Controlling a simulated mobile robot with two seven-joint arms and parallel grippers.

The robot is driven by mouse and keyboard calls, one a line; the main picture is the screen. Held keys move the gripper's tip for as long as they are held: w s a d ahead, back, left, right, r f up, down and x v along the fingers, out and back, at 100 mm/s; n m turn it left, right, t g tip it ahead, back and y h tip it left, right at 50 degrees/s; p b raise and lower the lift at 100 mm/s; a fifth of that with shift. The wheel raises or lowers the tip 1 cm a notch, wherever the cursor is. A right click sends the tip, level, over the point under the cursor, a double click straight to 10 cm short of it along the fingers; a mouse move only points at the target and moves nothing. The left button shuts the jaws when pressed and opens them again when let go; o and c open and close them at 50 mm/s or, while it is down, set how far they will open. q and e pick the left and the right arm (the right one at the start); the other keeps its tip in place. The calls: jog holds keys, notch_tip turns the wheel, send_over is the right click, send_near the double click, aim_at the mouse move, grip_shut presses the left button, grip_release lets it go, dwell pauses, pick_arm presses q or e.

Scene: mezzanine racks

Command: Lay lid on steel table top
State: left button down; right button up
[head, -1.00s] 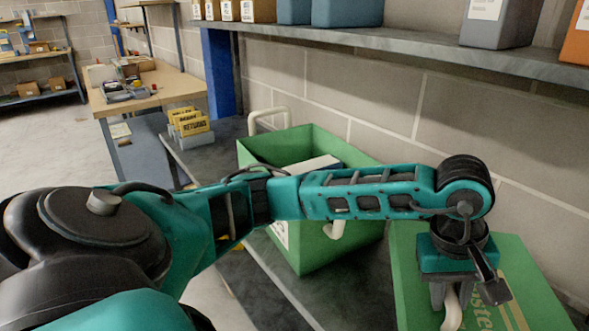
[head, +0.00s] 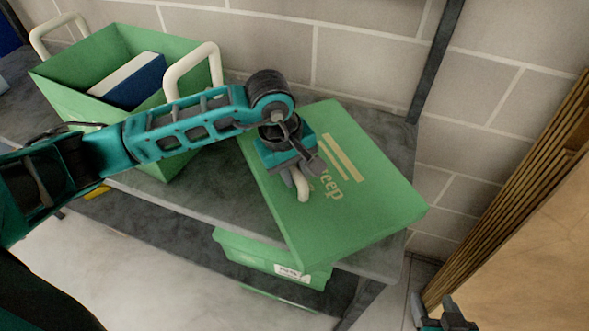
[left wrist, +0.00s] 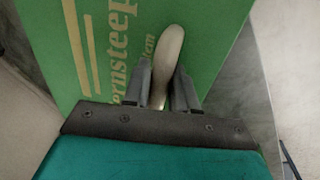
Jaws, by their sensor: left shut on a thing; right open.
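The green lid (head: 370,200) with cream lettering lies over the right part of the grey steel table top (head: 225,205), its front edge sticking out past the table's front edge. Whether it rests flat or hangs slightly above cannot be told. My left gripper (head: 302,188) is shut on the lid's cream handle, which also shows between the fingers in the left wrist view (left wrist: 166,60). The lid's green face (left wrist: 120,50) fills much of that view. My right gripper (head: 445,318) is open and empty at the bottom edge, right of the table.
An open green box (head: 70,90) with cream handles stands left of the lid, holding a blue and white thing (head: 135,80). A green container (head: 265,258) sits on the shelf below. A brick wall (head: 360,45) stands behind. Stacked brown boards (head: 515,190) are at the right.

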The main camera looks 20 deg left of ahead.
pick_arm(q)
jog(key=c, duration=0.9)
grip_release()
jog(key=shift+f, duration=0.15)
notch_tip(320, 180, up, 12)
jog(key=s+a, duration=0.1)
jog(key=shift+s+a, duration=0.35)
jog(key=shift+s, duration=0.05)
jog(key=shift+f, duration=0.1)
